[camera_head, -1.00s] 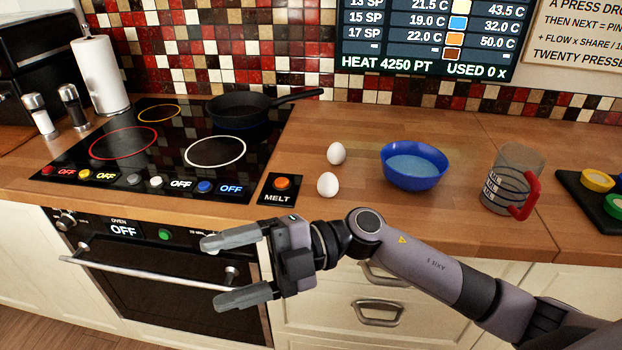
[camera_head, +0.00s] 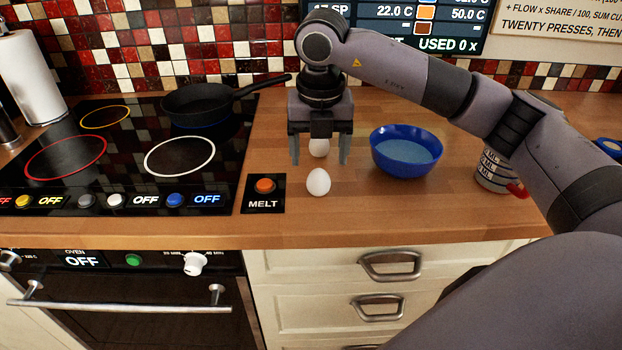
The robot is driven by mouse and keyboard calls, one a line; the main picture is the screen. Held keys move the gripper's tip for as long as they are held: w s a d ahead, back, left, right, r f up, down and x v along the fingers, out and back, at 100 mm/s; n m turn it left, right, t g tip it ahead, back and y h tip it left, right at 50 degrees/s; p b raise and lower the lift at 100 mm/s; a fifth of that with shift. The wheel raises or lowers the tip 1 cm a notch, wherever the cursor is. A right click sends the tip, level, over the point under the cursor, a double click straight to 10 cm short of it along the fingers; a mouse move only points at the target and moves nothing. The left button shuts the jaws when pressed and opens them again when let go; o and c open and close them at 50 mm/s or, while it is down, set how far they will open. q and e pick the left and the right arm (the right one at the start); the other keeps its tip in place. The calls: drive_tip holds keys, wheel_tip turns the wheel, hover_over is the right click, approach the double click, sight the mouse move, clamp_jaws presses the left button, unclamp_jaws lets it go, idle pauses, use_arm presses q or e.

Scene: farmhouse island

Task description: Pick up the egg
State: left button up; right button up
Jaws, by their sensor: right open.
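Two white eggs are on the wooden counter in the head view. The nearer egg (camera_head: 318,182) stands in front of my right gripper, in plain view. The farther egg (camera_head: 319,148) shows between the gripper's fingers, its upper part hidden by the gripper body. My right gripper (camera_head: 320,161) points down over the counter with its two fingers spread, one on each side of the farther egg in the picture. I cannot tell whether the fingers touch it. My left gripper is not in view.
A blue bowl (camera_head: 406,151) with bluish contents stands right of the eggs. A measuring cup (camera_head: 492,172) is partly hidden behind my arm. The MELT button plate (camera_head: 264,194) lies left, beside the black cooktop (camera_head: 130,150) with a frying pan (camera_head: 207,103).

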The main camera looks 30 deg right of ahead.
sight(320, 171)
wheel_tip(320, 171, down, 6)
drive_tip(key=shift+w+d+r+p, duration=0.1)
drive_tip(key=shift+d+r+p, duration=0.05)
drive_tip(key=shift+p, duration=0.4)
drive_tip(key=shift+w+f, duration=0.1)
drive_tip(key=shift+f, duration=0.35)
drive_tip(key=c, duration=1.1)
drive_tip(key=shift+c, duration=0.2)
